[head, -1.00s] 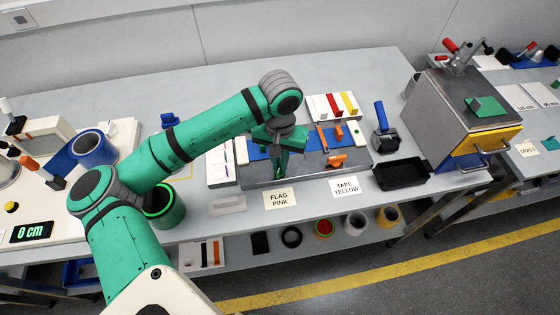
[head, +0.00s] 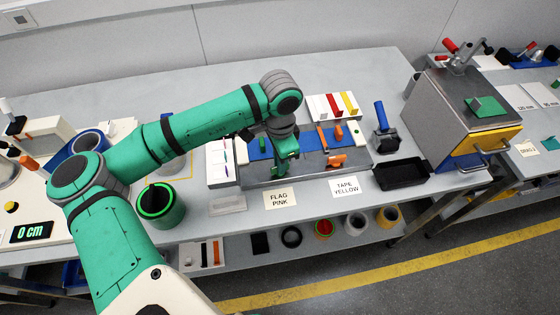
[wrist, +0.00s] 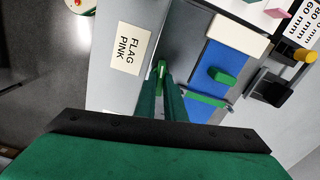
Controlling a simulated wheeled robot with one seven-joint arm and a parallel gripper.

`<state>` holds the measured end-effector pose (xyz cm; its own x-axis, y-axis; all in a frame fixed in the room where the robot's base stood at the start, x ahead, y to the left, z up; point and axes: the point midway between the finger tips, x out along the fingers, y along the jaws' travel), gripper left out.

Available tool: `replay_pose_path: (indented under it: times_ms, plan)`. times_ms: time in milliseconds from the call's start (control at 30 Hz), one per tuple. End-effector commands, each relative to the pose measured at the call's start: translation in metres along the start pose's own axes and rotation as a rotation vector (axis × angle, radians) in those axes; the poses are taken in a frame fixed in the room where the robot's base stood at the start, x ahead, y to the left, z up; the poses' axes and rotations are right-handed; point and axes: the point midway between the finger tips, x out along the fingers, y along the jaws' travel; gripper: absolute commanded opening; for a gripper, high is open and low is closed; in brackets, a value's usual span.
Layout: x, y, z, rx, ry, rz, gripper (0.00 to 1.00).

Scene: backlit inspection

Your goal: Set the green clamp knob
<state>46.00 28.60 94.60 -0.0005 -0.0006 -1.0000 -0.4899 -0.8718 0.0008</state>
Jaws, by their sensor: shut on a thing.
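My gripper (head: 286,152) is low over the grey fixture (head: 262,177) with the blue panels, near its front left part. In the wrist view its two dark green fingers (wrist: 163,76) point away from the camera and are close together. A small bright green piece, which looks like the green clamp knob (wrist: 161,67), shows between the fingertips. My gripper is shut on it. The fingers cover most of the knob, so its angle cannot be told. In the head view the gripper hides it.
On the blue panel (wrist: 213,60) beside the fingers are a green block (wrist: 222,76) and a green bar (wrist: 207,98). Orange clamp parts (head: 335,160) stand right of the gripper. Cards "FLAG PINK" (head: 280,199) and "TAPE YELLOW" (head: 347,187) lie in front. A black tray (head: 401,174) is farther right.

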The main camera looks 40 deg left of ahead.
Motion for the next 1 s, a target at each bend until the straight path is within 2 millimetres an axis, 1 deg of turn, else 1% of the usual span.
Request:
replay_pose_path:
  times_ms: [200, 400, 967, 1000]
  plan:
    - [-0.0015, -0.0013, 0.0008, 0.121, -0.001, -0.004, 0.0]
    - [-0.0016, -0.0015, 0.0008, 0.184, -0.001, -0.004, 0.0]
    - [-0.0017, -0.0016, 0.0007, 0.209, -0.001, -0.004, 0.0]
    - [-0.0017, -0.0016, 0.0007, 0.209, -0.001, -0.004, 0.19]
